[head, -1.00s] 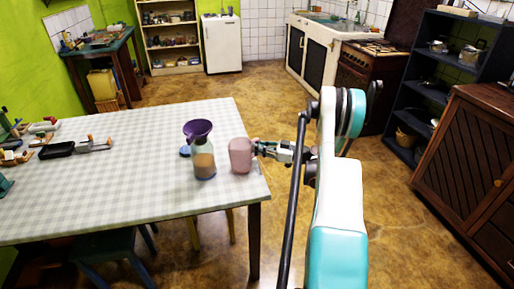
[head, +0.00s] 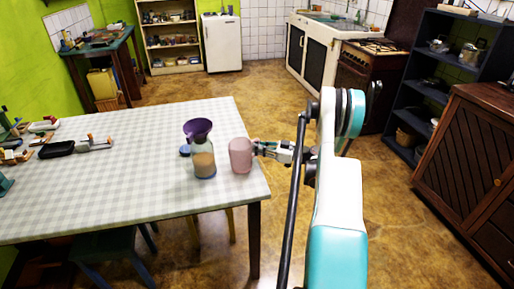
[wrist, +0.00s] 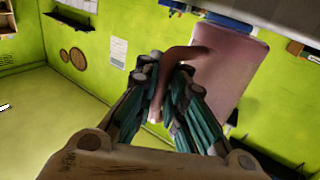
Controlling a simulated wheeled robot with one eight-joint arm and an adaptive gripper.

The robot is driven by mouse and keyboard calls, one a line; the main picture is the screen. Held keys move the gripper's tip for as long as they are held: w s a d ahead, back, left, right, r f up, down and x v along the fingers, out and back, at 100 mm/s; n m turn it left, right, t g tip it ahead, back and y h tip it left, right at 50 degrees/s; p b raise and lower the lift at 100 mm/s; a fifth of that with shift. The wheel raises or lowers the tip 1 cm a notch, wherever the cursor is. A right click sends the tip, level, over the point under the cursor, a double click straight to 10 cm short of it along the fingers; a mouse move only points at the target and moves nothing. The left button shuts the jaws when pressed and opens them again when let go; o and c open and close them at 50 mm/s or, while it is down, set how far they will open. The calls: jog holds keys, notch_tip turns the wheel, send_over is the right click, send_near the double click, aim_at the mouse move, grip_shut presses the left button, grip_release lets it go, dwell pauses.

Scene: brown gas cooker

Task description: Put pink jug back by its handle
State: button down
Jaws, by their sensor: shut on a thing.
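The pink jug (head: 240,156) is upright at the right end of the checkered table (head: 120,190). In the head view its base is at the tabletop, but I cannot tell whether it touches. My gripper (head: 261,149) is to the right of the jug, at its handle side. In the wrist view the fingers of my gripper (wrist: 170,100) are closed around the pink handle (wrist: 158,95), and the jug body (wrist: 222,65) fills the upper right. A glass jar (head: 204,165) with a purple funnel (head: 198,130) stands just left of the jug.
A small blue lid (head: 185,151) lies beside the jar. Tools and a black case (head: 57,149) lie at the table's left. The middle of the table is clear. A cooker (head: 367,75) and dark shelves (head: 445,70) stand at the right.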

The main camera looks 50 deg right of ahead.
jog(key=shift+f, duration=0.6)
dwell(0.3)
jog(key=c, duration=1.6)
grip_release()
jog(key=shift+s+d, duration=0.1)
jog(key=shift+v, duration=3.85)
jog(key=shift+r, duration=0.2)
notch_tip(320, 180, up, 5)
jog(key=shift+f+p, duration=0.15)
jog(key=shift+p, duration=0.8)
